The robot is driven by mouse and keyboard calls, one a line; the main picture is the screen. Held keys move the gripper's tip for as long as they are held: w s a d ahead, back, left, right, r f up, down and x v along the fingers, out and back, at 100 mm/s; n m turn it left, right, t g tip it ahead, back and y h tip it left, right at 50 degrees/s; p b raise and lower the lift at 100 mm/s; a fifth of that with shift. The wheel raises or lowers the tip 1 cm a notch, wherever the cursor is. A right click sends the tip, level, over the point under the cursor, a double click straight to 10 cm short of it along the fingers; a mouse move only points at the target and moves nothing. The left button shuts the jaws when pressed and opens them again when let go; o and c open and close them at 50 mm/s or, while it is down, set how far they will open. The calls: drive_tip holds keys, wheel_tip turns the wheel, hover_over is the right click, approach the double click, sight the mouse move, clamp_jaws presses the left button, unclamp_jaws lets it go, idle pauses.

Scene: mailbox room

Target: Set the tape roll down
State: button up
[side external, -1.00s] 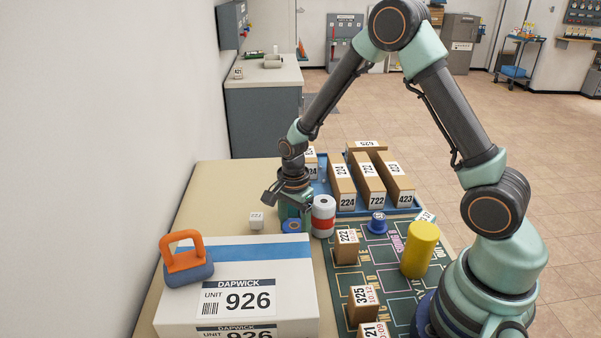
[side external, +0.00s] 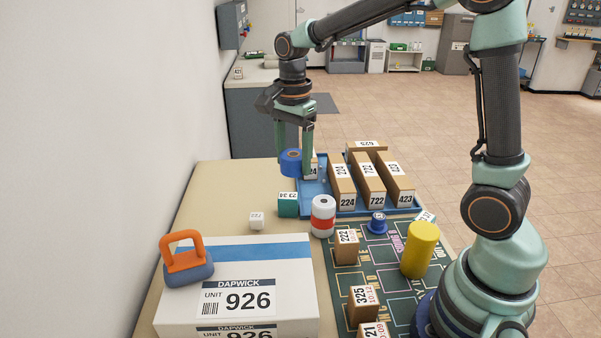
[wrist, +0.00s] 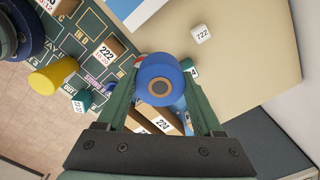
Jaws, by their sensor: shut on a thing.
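A blue tape roll (side external: 291,162) with a brown core is held in my gripper (side external: 293,150), up in the air above the back of the table. In the wrist view the roll (wrist: 158,80) sits between the two green fingers of my gripper (wrist: 160,95), its round face towards the camera. My gripper is shut on it. In the side view the roll overlaps the left end of the blue tray, and a gap of air shows between it and the tabletop.
A blue tray (side external: 320,204) holds several numbered boxes. A teal block (side external: 288,205), a red and white cylinder (side external: 323,216), a white cube (side external: 256,220) and a large labelled box (side external: 240,304) stand nearby. A dark printed mat (side external: 385,262) carries a yellow cylinder (side external: 420,250). The beige tabletop (side external: 225,195) is bare at back left.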

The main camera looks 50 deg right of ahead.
sight(294, 228)
drive_tip(key=n, duration=0.1)
drive_tip(key=s+n, duration=0.1)
drive_tip(key=n, duration=0.1)
drive_tip(key=shift+s+a+r+n, duration=0.1)
drive_tip(key=shift+s+a+n, duration=0.1)
drive_tip(key=shift+n, duration=0.1)
drive_tip(key=s+n, duration=0.1)
drive_tip(key=n, duration=0.3)
drive_tip(key=s+f+n, duration=0.1)
drive_tip(key=s+n, duration=0.1)
drive_tip(key=n, duration=0.3)
drive_tip(key=s+n, duration=0.2)
drive_tip(key=n, duration=0.3)
drive_tip(key=shift+s+a+f, duration=0.1)
drive_tip(key=shift+a+f, duration=0.15)
drive_tip(key=shift+a, duration=0.1)
